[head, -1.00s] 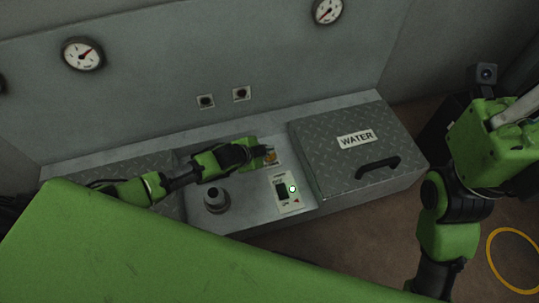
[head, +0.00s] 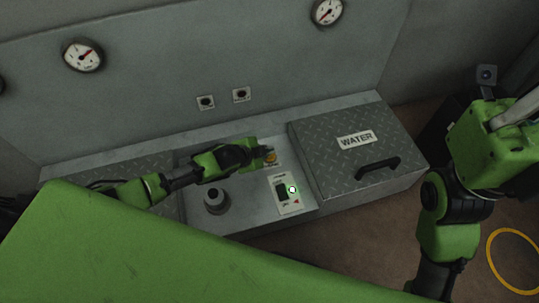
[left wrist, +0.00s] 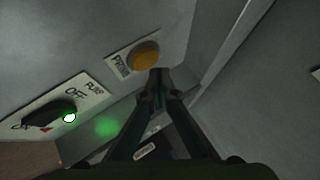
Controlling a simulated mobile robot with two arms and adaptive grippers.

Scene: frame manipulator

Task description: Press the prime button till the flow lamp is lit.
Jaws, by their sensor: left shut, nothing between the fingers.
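The prime button (head: 271,158) is a round amber button on a plate in the grey console. In the left wrist view the amber button (left wrist: 144,56) sits beside the lettering PRIME. My left gripper (head: 266,151) is shut and empty, with its fingertips close to the button. In the left wrist view the closed tips (left wrist: 158,74) overlap the button's lower edge; I cannot tell whether they touch it. No lamp that I can read as the flow lamp shows. My right arm is at the right, but its gripper is not in view.
A pump switch plate (head: 286,205) with a lit green lamp (head: 292,190) is just below the button. A raised WATER hatch (head: 325,180) with a black handle is to the right, a round grey fitting (head: 215,200) to the left. Gauges (head: 83,55) are on the wall.

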